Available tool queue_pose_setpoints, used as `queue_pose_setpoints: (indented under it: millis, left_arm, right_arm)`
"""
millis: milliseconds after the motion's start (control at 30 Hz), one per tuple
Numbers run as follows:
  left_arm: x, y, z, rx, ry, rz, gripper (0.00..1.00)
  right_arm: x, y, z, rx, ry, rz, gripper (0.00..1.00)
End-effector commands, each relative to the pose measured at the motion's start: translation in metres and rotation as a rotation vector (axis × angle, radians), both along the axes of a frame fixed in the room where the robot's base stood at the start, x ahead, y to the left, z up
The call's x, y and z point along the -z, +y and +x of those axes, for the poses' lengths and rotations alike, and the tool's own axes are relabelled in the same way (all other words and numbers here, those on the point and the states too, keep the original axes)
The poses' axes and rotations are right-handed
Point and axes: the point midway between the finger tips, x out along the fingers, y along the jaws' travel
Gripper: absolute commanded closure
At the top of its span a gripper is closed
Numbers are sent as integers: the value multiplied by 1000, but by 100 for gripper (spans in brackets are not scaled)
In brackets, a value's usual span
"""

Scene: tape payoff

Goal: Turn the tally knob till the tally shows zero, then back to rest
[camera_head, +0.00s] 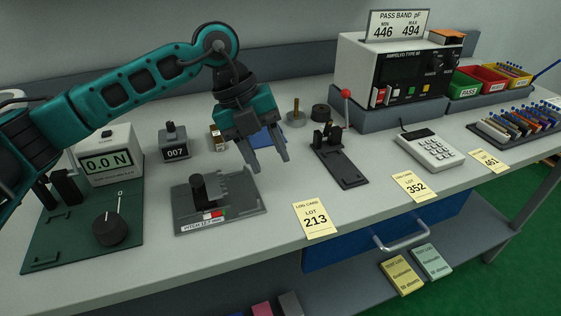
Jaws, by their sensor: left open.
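My right gripper is out of view.
A grey pitch gauge (222,212) stands below and left of my left gripper. A green force tester (55,235) reading 0.0 N is at the left. A black toggle fixture (342,165) is to the right. Bare bench lies around the lot 213 card (314,220).

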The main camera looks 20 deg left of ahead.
Motion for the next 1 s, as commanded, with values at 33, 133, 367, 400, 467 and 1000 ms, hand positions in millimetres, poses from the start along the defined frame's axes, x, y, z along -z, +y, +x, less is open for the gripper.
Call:
queue_pose_setpoints:
  millis: [33,133,367,400,467,1000]
  left_arm:
    - [1,-6,-2,15,5,-25,54]
    - [4,-16,-5,37,11,-66,54]
    - [5,-25,-8,57,15,-106,54]
    - [5,-26,-8,58,15,-108,54]
    - [5,-26,-8,58,15,-109,54]
    - [-4,-3,6,-16,18,-59,54]
  right_arm:
    - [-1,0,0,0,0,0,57]
    - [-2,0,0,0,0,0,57]
    - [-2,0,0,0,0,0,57]
    - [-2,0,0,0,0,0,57]
    - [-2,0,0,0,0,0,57]
    - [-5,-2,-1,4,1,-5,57]
